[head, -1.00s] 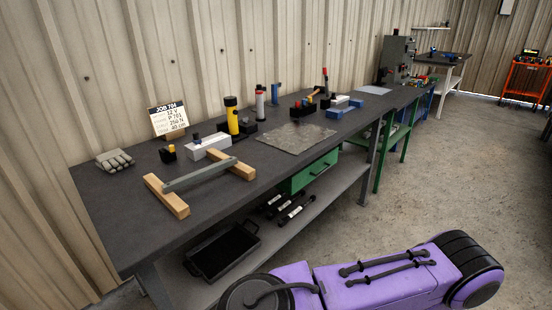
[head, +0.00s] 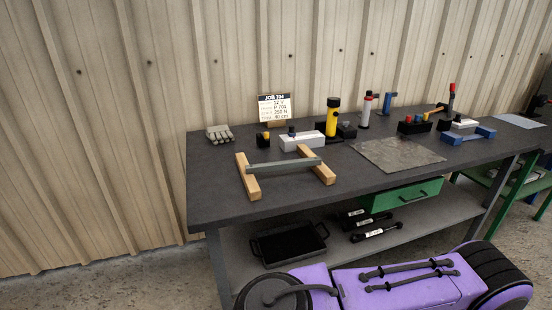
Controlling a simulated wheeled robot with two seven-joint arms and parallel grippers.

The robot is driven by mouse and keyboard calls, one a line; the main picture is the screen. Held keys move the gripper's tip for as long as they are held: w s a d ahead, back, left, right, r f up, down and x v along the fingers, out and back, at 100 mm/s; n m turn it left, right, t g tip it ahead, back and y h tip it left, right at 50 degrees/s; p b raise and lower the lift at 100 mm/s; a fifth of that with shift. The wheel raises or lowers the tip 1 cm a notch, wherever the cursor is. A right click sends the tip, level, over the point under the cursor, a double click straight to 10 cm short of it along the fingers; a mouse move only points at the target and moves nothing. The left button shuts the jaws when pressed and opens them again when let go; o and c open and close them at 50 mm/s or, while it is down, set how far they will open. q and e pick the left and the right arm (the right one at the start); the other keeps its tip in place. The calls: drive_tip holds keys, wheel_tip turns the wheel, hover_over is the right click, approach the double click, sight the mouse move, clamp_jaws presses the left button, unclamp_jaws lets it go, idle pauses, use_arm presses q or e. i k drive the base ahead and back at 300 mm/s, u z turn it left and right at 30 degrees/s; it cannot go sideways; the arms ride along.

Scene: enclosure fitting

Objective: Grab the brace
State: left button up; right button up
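A grey bar (head: 285,166), which looks like the brace, lies across two light wooden blocks on the dark workbench. The left block (head: 248,178) and the right block (head: 319,166) hold it up off the bench top, near the front edge. The bar is uncovered, with nothing touching it from above. Neither of my grippers is in view.
Behind the bar on the bench (head: 216,205) are a white block (head: 301,141), a job sign (head: 273,108), a yellow cylinder (head: 333,117) and grey gloves (head: 218,133). A grey mat (head: 398,153) lies to the right. A black tray (head: 288,245) sits on the lower shelf.

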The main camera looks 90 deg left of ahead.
sight(261, 168)
drive_tip(key=u, duration=2.25)
